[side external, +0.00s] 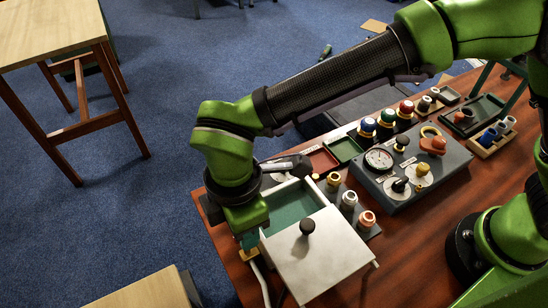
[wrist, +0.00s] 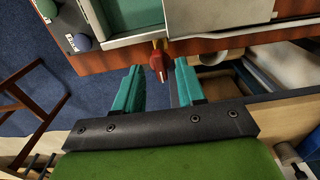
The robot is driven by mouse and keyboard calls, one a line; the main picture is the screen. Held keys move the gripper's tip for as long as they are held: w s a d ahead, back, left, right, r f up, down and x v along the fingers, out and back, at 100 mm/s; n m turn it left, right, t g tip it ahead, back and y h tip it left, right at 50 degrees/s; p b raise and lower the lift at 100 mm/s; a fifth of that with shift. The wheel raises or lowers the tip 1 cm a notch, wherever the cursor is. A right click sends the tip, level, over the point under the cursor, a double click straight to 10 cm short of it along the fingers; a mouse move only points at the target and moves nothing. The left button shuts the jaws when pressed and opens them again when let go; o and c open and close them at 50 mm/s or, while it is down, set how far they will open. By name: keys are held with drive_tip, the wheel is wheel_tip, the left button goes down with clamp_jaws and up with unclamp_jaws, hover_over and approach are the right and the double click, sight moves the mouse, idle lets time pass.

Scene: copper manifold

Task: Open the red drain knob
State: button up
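In the wrist view a small red knob (wrist: 158,62) on a brass-coloured stem sticks out at the table's edge, below the pale box. My gripper (wrist: 159,70) has its two teal fingers apart, one to each side of the knob's line. The knob shows in the gap near the fingertips, and I see no finger touching it. In the side view my gripper (side external: 250,240) points down at the near left edge of the table, beside the box. The red knob cannot be made out there.
A pale box (side external: 318,258) with a green inside and a black-knobbed lid stands right beside my gripper. A grey panel (side external: 412,172) with a gauge and several knobs lies farther right on the brown table. Blue carpet (side external: 150,215) lies open to the left.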

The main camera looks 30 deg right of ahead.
wheel_tip(320, 180, up, 16)
idle(0.3)
